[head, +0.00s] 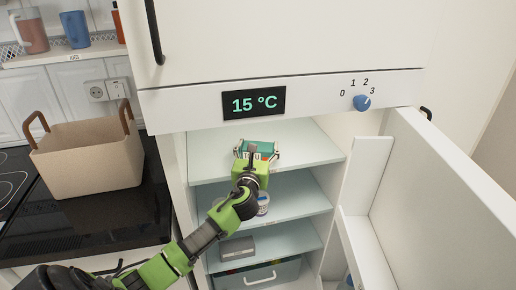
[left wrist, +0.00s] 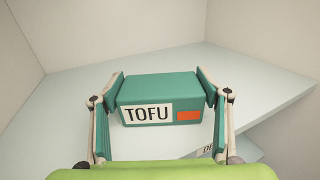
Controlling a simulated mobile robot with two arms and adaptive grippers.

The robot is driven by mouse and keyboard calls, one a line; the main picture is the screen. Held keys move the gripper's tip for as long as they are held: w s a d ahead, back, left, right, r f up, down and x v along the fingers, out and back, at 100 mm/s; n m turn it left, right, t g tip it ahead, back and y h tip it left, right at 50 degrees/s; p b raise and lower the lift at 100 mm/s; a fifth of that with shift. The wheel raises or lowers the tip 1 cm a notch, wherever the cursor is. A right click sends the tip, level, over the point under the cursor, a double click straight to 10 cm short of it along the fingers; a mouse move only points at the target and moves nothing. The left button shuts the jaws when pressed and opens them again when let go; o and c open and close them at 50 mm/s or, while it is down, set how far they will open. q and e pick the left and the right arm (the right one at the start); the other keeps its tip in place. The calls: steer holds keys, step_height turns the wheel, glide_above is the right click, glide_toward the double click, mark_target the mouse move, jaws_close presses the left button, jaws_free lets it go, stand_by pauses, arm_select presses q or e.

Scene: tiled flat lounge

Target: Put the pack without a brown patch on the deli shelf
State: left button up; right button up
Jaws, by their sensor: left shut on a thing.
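A teal tofu pack (left wrist: 160,95) with a white label and an orange-red patch is held between the fingers of my left gripper (left wrist: 161,92). No brown patch shows on its visible faces. In the head view, the pack (head: 258,147) and my left gripper (head: 257,154) are inside the open fridge, at the top shelf (head: 312,148). I cannot tell whether the pack touches this shelf. My right gripper is out of view.
The fridge door (head: 440,200) stands open at the right. A small jar (head: 263,204) is on the middle shelf, and a grey box (head: 237,247) sits lower, above a drawer (head: 262,278). A beige basket (head: 85,160) stands left. The top shelf around the pack is clear.

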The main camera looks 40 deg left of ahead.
arm_select(q)
steer(key=shift+r, duration=0.1)
steer(key=o, duration=1.3)
